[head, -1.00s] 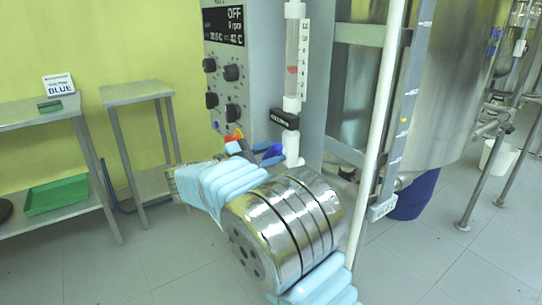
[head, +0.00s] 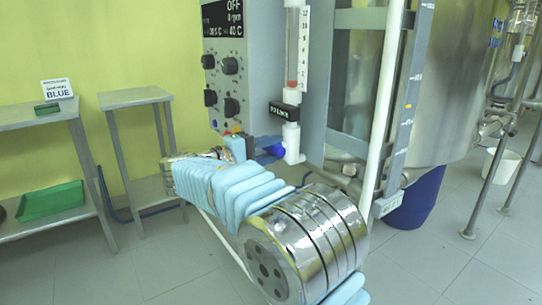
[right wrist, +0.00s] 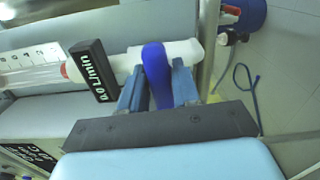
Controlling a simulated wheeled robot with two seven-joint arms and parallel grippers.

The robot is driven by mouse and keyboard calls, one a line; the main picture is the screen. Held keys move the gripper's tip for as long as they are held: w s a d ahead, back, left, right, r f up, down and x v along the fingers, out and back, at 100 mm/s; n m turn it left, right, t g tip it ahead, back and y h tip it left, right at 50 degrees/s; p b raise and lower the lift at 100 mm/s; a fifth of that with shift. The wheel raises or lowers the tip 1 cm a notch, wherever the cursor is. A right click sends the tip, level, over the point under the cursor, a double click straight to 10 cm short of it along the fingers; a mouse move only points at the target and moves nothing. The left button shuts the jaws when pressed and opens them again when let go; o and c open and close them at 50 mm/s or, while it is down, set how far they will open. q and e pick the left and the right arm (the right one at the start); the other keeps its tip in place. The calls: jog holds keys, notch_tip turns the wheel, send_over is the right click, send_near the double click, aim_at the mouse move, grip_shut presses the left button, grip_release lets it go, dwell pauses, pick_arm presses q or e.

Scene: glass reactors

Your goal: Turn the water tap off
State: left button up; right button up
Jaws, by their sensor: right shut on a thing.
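The blue tap handle (head: 276,149) sits at the foot of the clear flow tube (head: 297,45). In the right wrist view the handle (right wrist: 155,68) stands between the two blue-grey fingers of my right gripper (right wrist: 158,84), which is shut on it. The right gripper (head: 262,150) also shows at the tap in the head view, partly hidden by my own arm. The black flow display (right wrist: 92,70) reads 0.0 L/min. The red float (head: 292,84) is low in the tube. My left gripper is not in view.
A grey control box (head: 226,65) with several black knobs is left of the tube; its screen reads OFF. A white vertical pipe (head: 386,100) and a steel vessel (head: 440,90) are on the right. Grey tables (head: 135,97) stand at the left. Open floor lies between.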

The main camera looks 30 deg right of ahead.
jog(key=shift+f+m, duration=0.1)
jog(key=shift+m, duration=0.3)
jog(key=o, duration=0.9)
jog(key=shift+a, duration=0.15)
jog(key=s+a, duration=0.1)
jog(key=a, duration=1.2)
jog(key=shift+a, duration=0.3)
